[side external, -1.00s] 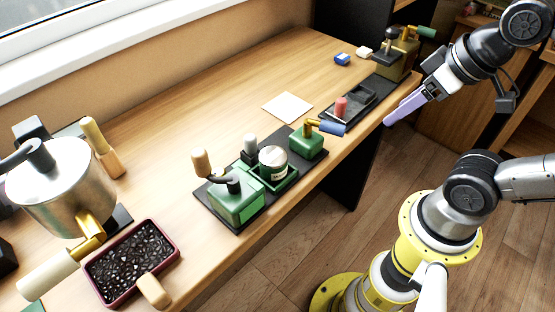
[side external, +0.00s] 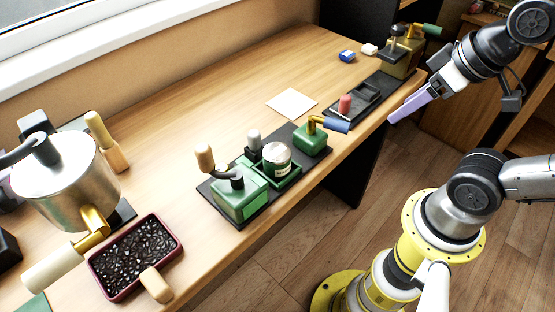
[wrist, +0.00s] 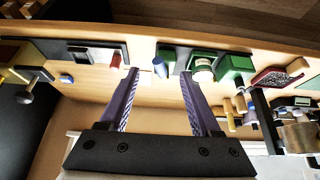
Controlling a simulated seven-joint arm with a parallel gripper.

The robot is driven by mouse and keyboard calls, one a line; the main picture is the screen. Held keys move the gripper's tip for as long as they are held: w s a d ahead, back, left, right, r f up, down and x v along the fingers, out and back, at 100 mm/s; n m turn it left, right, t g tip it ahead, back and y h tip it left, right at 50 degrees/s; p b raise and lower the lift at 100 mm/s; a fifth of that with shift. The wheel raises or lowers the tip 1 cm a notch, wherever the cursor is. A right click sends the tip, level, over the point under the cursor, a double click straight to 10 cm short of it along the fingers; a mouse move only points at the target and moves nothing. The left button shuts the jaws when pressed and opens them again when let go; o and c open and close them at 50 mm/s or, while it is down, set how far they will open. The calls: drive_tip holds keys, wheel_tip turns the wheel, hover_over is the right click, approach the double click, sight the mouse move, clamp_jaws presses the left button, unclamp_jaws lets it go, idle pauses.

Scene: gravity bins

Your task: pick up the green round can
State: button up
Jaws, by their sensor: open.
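The green round can (side external: 277,158) stands upright in a green square tray on a dark base in the side view, with a pale lid and a light label. In the wrist view the can (wrist: 203,70) shows beyond the right fingertip. My gripper (side external: 393,120) has purple fingers and hangs off the table's front edge at the right, well apart from the can. In the wrist view my gripper (wrist: 158,72) is open with nothing between its fingers.
A green box with a knobbed lever (side external: 238,195) and a smaller green box with a blue handle (side external: 310,140) flank the can. A red tray of dark pieces (side external: 136,257) and a metal pot (side external: 68,185) stand at left.

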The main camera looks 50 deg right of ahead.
drive_tip(key=o, duration=0.4)
